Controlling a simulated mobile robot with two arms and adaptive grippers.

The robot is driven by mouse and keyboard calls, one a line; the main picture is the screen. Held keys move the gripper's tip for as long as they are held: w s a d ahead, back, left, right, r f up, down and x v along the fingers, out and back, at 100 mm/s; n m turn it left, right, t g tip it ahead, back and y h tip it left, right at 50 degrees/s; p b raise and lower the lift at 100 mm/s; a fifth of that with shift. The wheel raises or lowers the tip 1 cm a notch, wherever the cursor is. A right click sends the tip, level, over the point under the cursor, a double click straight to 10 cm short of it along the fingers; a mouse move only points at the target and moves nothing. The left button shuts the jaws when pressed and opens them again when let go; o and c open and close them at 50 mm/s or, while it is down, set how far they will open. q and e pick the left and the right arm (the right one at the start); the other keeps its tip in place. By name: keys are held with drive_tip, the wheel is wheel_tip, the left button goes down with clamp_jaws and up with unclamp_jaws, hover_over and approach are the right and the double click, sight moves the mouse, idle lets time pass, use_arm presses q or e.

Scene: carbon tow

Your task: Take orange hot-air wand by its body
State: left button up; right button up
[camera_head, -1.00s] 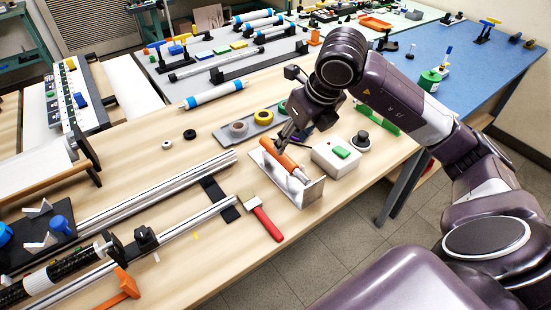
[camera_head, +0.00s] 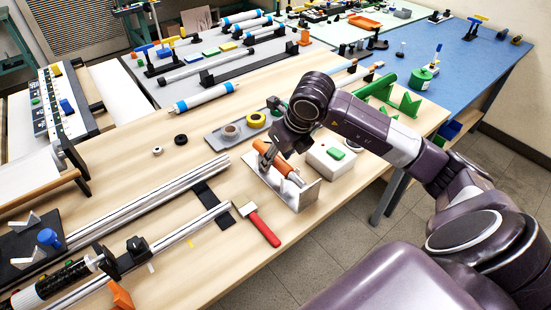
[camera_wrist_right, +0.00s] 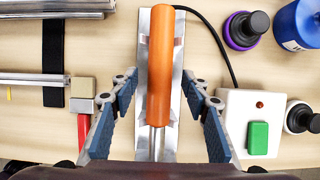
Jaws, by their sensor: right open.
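The orange hot-air wand (camera_head: 274,160) lies in a metal cradle (camera_head: 305,197) on the wooden table. In the right wrist view the orange wand body (camera_wrist_right: 161,65) runs up the picture's middle, with its bright metal tube toward the bottom and a black cable leaving its top end. My right gripper (camera_head: 264,158) is at the wand in the head view, partly hidden by its own wrist. In the right wrist view its blue-padded fingers (camera_wrist_right: 168,95) are apart, one on each side of the wand, with gaps to it. My left gripper is not in view.
A white box with a green button (camera_head: 335,154) stands close to the right of the cradle. A red-handled tool (camera_head: 262,227) lies to the left front. A grey tray with tape rolls (camera_head: 231,131) lies behind. Metal rails (camera_head: 150,200) lie at left.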

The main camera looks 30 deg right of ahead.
drive_tip(key=shift+c, duration=0.7)
clamp_jaws()
drive_tip(key=shift+r, duration=0.1)
